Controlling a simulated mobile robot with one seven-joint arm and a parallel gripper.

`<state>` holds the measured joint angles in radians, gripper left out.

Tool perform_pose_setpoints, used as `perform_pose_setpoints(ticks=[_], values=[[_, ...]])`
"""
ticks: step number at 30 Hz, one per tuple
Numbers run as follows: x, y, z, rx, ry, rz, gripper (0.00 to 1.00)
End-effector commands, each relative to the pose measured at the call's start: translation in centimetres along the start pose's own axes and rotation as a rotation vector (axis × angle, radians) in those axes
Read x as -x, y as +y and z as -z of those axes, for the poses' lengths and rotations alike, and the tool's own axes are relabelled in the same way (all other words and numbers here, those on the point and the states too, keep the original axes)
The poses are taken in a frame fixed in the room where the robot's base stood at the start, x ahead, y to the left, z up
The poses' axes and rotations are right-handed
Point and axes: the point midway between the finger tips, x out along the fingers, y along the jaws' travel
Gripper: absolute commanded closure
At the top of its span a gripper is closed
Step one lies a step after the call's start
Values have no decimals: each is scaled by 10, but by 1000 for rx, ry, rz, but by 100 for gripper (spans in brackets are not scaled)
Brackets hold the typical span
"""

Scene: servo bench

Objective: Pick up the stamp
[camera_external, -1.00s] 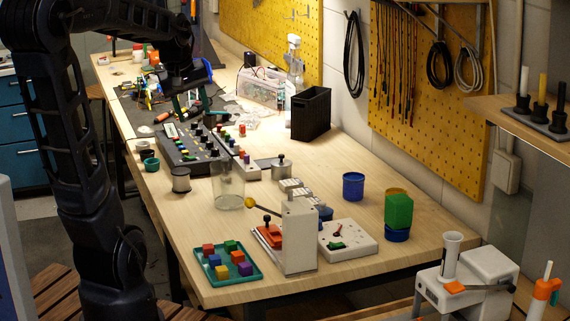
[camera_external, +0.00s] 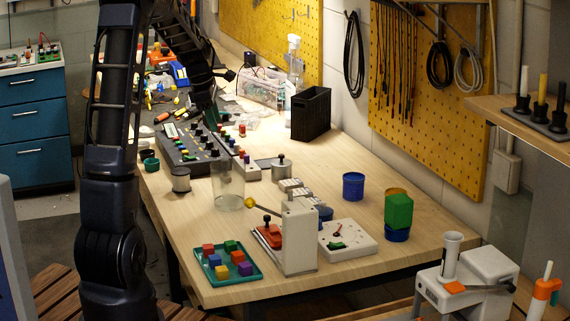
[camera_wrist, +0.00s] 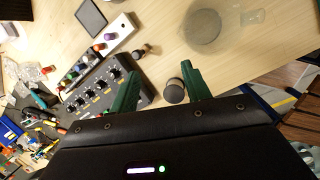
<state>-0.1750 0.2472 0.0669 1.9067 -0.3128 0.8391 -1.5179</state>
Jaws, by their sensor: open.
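My gripper (camera_wrist: 160,71) is open and empty, with its two green fingers apart in the wrist view. In the external view my gripper (camera_external: 207,112) hangs above the far part of the bench, over the control panel. A small dark-knobbed object (camera_wrist: 139,51), which looks like the stamp, is on the bench beside the panel's end, ahead of the fingers and apart from them. In the external view a dark knob (camera_external: 214,153) shows near that panel end, partly behind the glass jar; I cannot tell for sure that it is the stamp.
The control panel (camera_wrist: 98,88), a button strip (camera_wrist: 103,46), a dark square pad (camera_wrist: 90,16) and a spool (camera_wrist: 174,91) surround that spot. The glass jar (camera_external: 228,190) stands close by. A black bin (camera_external: 311,114) is behind.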

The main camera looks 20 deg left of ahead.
Motion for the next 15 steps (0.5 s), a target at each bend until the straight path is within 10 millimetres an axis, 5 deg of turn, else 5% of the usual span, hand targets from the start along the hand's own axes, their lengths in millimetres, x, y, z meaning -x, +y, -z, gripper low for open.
perform_pose_setpoints(ticks=[7,15], values=[[-58,47,23,280,-3,26,52],[-84,66,33,411,-5,33,52]])
